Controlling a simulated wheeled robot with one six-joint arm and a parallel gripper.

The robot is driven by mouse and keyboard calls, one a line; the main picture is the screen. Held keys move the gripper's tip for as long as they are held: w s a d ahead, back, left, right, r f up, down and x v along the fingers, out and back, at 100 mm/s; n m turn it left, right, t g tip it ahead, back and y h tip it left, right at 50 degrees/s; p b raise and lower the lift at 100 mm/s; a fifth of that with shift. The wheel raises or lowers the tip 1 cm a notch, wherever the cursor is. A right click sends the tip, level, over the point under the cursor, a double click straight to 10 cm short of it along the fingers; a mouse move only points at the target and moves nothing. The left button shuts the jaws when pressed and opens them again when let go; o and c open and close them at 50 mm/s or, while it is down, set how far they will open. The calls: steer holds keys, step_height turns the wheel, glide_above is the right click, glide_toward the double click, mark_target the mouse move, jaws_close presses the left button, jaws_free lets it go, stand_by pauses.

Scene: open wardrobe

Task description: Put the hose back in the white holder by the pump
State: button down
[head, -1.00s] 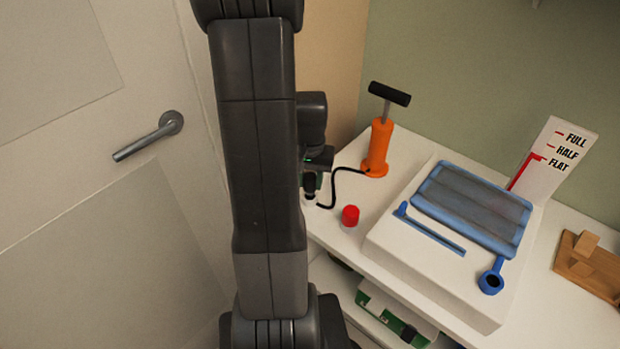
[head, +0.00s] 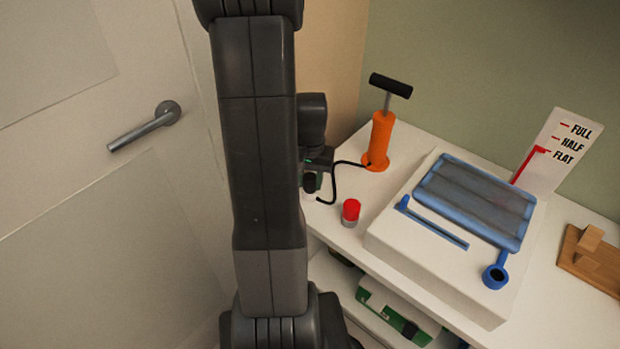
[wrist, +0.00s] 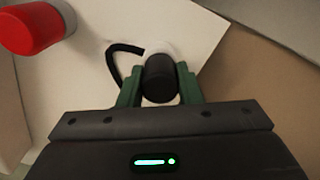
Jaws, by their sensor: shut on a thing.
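My gripper (wrist: 160,85) is shut on the black end of the hose (wrist: 159,78), with a green jaw on each side. In the head view my gripper (head: 314,172) is partly behind my arm, low over the left edge of the white top. The black hose (head: 334,180) loops from this end to the foot of the orange pump (head: 380,142). A small white part, seemingly the holder (head: 309,196), shows right under the hose end. The white-on-white view does not show whether the end sits inside it.
A red-topped cap or button (head: 350,212) stands just right of the hose; it also shows in the wrist view (wrist: 30,25). A white block with a blue-framed panel (head: 474,204) fills the middle. A wooden piece (head: 590,262) lies at right. A door (head: 80,240) is at left.

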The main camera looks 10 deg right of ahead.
mark_target(310, 177)
steer(key=c, duration=0.9)
jaws_free()
steer(key=shift+c, duration=0.2)
step_height(310, 177, up, 14)
steer(key=p, duration=0.2)
steer(key=shift+f, duration=0.15)
step_height(310, 177, down, 14)
steer(key=shift+r+b, duration=0.2)
steer(key=shift+b, duration=0.65)
steer(key=shift+r, duration=0.35)
steer(key=shift+f, duration=0.1)
